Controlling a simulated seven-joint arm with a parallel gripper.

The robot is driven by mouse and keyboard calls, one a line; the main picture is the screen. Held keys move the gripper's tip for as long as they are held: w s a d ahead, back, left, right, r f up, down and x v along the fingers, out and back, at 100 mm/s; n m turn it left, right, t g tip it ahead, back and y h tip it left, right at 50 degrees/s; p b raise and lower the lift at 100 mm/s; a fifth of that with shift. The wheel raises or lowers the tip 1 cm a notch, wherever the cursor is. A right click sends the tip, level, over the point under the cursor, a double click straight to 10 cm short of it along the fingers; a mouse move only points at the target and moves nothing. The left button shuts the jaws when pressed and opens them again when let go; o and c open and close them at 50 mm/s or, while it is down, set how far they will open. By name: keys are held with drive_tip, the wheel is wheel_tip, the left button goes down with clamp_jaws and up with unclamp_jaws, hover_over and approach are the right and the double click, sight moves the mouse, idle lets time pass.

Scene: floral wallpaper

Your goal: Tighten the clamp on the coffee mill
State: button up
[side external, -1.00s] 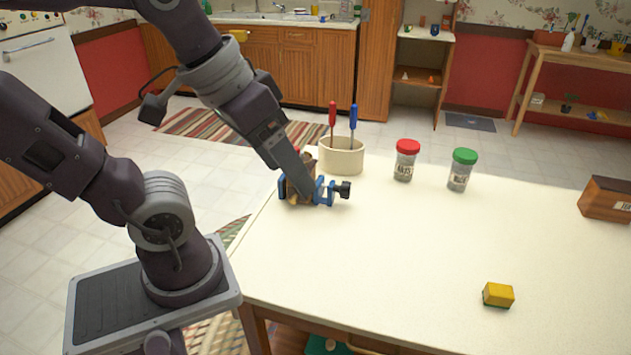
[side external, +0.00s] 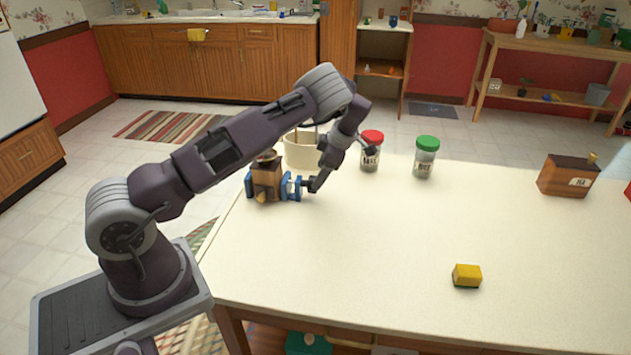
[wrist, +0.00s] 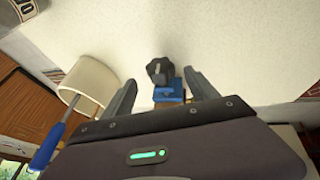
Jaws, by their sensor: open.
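The wooden coffee mill (side external: 266,180) stands near the left end of the table, with the blue clamp (side external: 290,187) on its right side. The clamp's dark knob (side external: 309,184) points right, towards my gripper (side external: 316,184). In the wrist view the black knob (wrist: 160,70) lies between the two fingertips of my gripper (wrist: 160,79), with gaps on both sides. The blue clamp body (wrist: 169,93) shows just behind it. My gripper is open, with a finger on each side of the knob. The mill itself is mostly hidden in the wrist view.
A cream crock (side external: 300,152) stands close behind the mill and my wrist. A red-lidded jar (side external: 371,152) and a green-lidded jar (side external: 426,158) stand to the right. A wooden box (side external: 568,175) and a yellow sponge (side external: 466,275) lie farther off. The table's middle is clear.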

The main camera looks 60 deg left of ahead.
sight(310, 184)
drive_tip(key=x, duration=0.4)
drive_tip(key=shift+a+f, duration=0.15)
drive_tip(key=shift+f, duration=0.2)
drive_tip(key=c, duration=1.4)
drive_tip(key=shift+o, duration=0.2)
drive_tip(key=shift+w+a+g+h, duration=0.25)
drive_tip(key=shift+a+g+h, duration=0.05)
drive_tip(key=shift+g+h, duration=0.35)
drive_tip(key=shift+m+g+h, duration=0.25)
drive_tip(key=shift+m+g, duration=0.05)
drive_tip(key=shift+g, duration=0.05)
drive_tip(key=shift+s+d, duration=0.1)
drive_tip(key=o, duration=1.4)
drive_tip(key=shift+c, duration=0.2)
drive_tip(key=shift+r, duration=0.1)
